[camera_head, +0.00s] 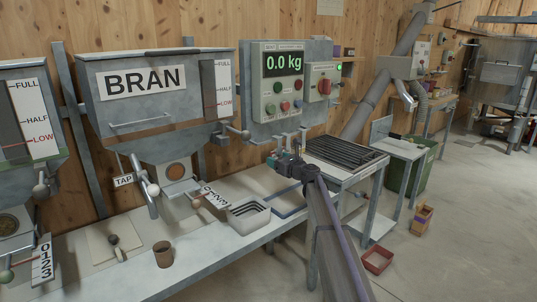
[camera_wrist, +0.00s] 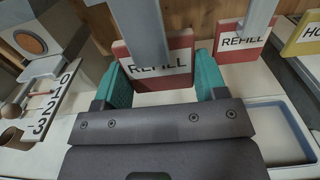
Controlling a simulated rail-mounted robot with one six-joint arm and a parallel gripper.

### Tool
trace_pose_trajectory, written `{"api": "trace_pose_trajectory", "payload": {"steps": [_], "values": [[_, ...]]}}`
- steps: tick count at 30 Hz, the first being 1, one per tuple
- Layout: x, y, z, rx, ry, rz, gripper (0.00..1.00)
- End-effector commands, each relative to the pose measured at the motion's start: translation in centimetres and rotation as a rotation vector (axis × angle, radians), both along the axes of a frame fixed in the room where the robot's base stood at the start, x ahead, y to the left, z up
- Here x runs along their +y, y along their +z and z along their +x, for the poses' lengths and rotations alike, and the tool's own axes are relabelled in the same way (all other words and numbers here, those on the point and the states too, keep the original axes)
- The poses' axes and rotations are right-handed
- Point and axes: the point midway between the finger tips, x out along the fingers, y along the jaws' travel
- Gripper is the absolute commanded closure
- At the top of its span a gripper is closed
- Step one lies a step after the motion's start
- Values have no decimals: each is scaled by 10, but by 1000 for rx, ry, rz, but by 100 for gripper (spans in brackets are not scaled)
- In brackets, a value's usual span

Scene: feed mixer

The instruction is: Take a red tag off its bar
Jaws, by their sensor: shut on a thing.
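A red tag with a white label reading REFILL (camera_wrist: 174,80) stands between the two teal fingers of my gripper (camera_wrist: 163,82) in the wrist view. My gripper is shut on this tag at its side edges. A grey metal strip (camera_wrist: 138,25) covers part of the tag's upper face and lettering. A second red REFILL tag (camera_wrist: 247,43) hangs to the right, apart from my gripper, behind another grey strip. In the head view my gripper (camera_head: 287,160) is below the control panel, at the short hooks; the tags are too small to make out there.
A yellow tag (camera_wrist: 302,42) is at the far right edge. A blue-rimmed tray (camera_wrist: 272,135) lies below. A numbered scale plate (camera_wrist: 42,112) is on the left.

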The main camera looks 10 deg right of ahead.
Motion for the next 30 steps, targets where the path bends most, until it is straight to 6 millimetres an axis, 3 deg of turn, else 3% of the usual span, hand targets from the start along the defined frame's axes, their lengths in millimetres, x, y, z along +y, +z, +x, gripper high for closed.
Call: {"api": "trace_pose_trajectory", "payload": {"steps": [5,21,30], "values": [[-3,0,-4,0,0,0,53],[-31,0,-50,0,0,0,53],[-32,1,-50,0,0,0,53]]}}
